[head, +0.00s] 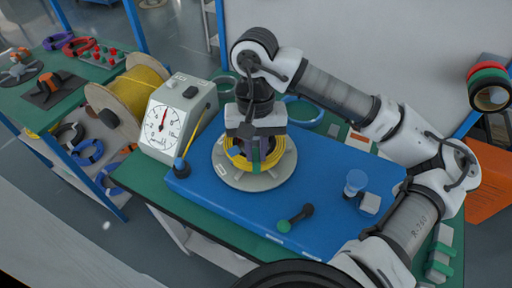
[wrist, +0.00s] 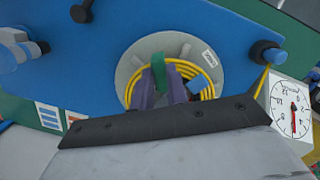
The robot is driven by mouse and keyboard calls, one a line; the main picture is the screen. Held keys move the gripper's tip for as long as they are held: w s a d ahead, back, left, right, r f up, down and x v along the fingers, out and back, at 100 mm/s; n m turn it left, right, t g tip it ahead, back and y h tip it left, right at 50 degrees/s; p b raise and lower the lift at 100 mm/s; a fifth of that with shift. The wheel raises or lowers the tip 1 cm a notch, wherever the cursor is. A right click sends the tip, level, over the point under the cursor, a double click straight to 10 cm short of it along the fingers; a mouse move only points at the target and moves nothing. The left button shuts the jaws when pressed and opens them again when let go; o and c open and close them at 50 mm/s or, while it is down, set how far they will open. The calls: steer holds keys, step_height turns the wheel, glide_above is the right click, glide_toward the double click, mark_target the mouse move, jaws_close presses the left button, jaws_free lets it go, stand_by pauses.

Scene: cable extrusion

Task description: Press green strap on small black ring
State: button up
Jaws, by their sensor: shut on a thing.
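My gripper (head: 254,155) points down over the grey round reel plate (head: 228,172) that carries a coil of yellow cable (head: 281,160). In the wrist view its purple-grey fingers (wrist: 162,90) are shut on the green strap (wrist: 158,68), which sits at the coil's far side. The strap also shows as a small green piece below the gripper in the head view (head: 256,161). A small blue piece (wrist: 198,84) lies on the coil beside the fingers. I cannot make out the small black ring; the gripper hides part of the coil's middle.
The reel plate rests on a blue board (head: 215,190). A white dial gauge box (head: 170,122) stands close at left. A yellow cable spool (head: 137,88) is farther left.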

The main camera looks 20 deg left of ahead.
steer(key=shift+f+b, duration=0.6)
steer(key=shift+b, duration=0.7)
stand_by(1.4)
stand_by(0.5)
steer(key=o, duration=0.9)
steer(key=shift+c, duration=0.2)
steer(key=shift+r, duration=0.1)
steer(key=shift+r+p, duration=1.85)
steer(key=shift+r, duration=2.15)
